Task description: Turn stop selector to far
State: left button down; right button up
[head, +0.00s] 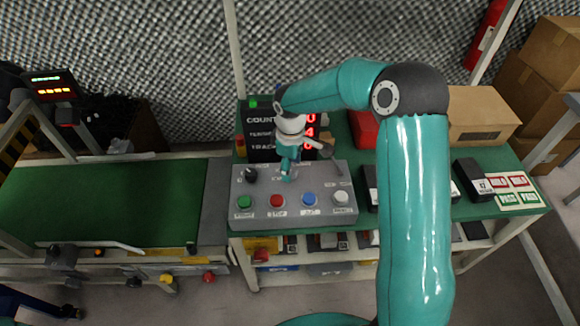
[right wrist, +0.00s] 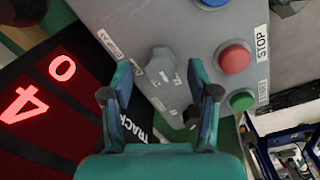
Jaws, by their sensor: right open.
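The grey control box (head: 262,212) stands on the green bench. In the right wrist view, a grey bar-shaped selector knob (right wrist: 163,72) with small labels around it sits on the panel; I take it as the stop selector. My right gripper (right wrist: 162,95) is open, with one finger on each side of that knob; I cannot tell whether they touch it. In the head view, my right gripper (head: 287,172) is over the panel and largely hides the knob. Its pointer position is too small to read surely. My left gripper is not in view.
The panel has a green button (head: 244,202), red button (head: 277,200), blue button (head: 309,199), white button (head: 341,198) and a black knob (head: 250,175). A counter display (head: 262,130) stands behind it. A green conveyor (head: 100,200) lies left; a cardboard box (head: 482,112) sits right.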

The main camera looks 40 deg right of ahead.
notch_tip(320, 180, up, 11)
jog(key=shift+a, duration=0.15)
dwell(0.6)
